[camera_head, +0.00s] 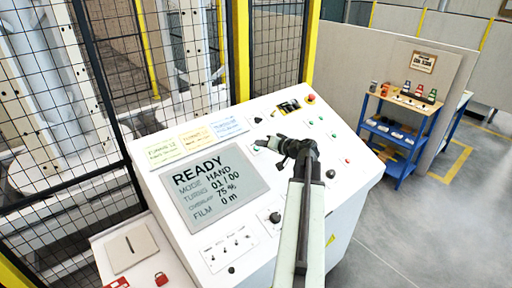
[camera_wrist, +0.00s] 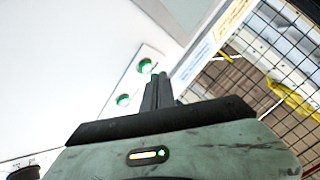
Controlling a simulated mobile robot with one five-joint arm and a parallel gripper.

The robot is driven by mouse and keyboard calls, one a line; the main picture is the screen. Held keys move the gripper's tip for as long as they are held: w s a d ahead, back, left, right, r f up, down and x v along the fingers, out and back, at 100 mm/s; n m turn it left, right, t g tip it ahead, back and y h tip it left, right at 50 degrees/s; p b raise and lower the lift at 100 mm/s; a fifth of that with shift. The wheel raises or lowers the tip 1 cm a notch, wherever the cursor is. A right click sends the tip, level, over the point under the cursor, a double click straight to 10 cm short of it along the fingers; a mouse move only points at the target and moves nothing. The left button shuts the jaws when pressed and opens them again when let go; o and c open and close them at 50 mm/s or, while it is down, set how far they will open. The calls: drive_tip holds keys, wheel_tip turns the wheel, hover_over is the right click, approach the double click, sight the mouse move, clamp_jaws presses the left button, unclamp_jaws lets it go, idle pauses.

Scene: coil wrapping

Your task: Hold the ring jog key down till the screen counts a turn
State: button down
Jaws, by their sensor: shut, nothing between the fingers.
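The sloped white console (camera_head: 150,185) carries a grey screen (camera_head: 215,185). It reads READY, MODE HAND, a turns line that looks like 01/00, 75 % and FILM 0 m. My gripper (camera_head: 272,144) is shut and empty over the console's upper middle, right of the screen. In the wrist view its fingertips (camera_wrist: 160,78) are beside an upper green key (camera_wrist: 145,66); a lower green key (camera_wrist: 123,100) sits apart on the same panel. I cannot tell whether the tips touch the upper key. Key labels are not legible, so I cannot tell which is the ring jog key.
A red button (camera_head: 310,99) sits at the console's top edge, with small switches (camera_head: 230,245) and a black knob (camera_head: 275,217) lower down. Coloured note cards (camera_head: 195,138) line the back. A mesh fence (camera_head: 100,90) stands behind. A blue shelf cart (camera_head: 400,125) stands right.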

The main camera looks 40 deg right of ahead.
drive_tip(key=r+p, duration=0.1)
drive_tip(key=s+r+p, duration=0.1)
drive_tip(key=r+p, duration=0.1)
drive_tip(key=s+r+p, duration=0.1)
drive_tip(key=shift+a+r, duration=0.1)
drive_tip(key=shift+r, duration=0.15)
idle(0.3)
idle(0.4)
